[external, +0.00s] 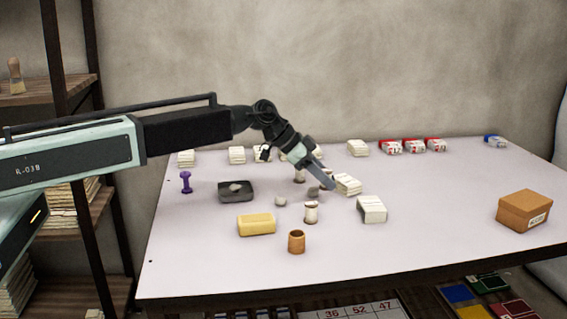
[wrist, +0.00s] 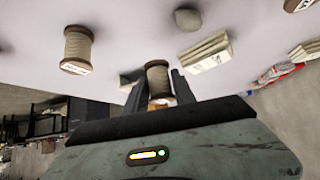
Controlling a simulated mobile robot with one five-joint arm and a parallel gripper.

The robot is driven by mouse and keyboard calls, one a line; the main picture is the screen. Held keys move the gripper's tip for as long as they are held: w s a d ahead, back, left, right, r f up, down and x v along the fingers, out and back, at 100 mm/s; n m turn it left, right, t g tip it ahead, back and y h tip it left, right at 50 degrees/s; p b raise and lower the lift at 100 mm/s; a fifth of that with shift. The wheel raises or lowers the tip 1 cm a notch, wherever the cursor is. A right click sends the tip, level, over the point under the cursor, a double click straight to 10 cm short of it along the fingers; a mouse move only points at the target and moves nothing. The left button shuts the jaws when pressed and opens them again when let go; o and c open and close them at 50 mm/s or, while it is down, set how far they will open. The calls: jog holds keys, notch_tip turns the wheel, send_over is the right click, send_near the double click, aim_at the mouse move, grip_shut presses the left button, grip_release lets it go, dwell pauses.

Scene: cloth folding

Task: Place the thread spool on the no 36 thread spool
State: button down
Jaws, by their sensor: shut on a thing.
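My gripper (wrist: 158,90) is shut on a thread spool (wrist: 158,78) with grey-brown thread, seen between the two fingers in the wrist view. In the external view my gripper (external: 328,184) points down to the right above the middle of the table, and I cannot clearly make out the held spool there. Another spool (wrist: 77,50) with a pale label stands apart from it at the left of the wrist view; the label is too small to read. In the external view one spool (external: 311,213) stands upright in front of the gripper, and another (external: 299,176) is partly hidden behind the arm.
A yellow block (external: 256,224), a wooden cup (external: 296,242), a grey stone (external: 281,201) and a dark tray (external: 222,195) are nearby. A brown box (external: 525,210) stands right; the table between is clear.

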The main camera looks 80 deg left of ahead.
aim_at(311, 203)
jog(key=shift+s, duration=0.2)
jog(key=s+d+r+p, duration=0.6)
jog(key=d+r+p, duration=0.2)
jog(key=r+p, duration=0.1)
jog(key=f+b, duration=0.9)
jog(key=shift+w+d, duration=0.1)
jog(key=shift+w, duration=0.2)
jog(key=c, duration=1)
grip_release()
jog(key=shift+r, duration=0.1)
jog(key=shift+c, duration=0.2)
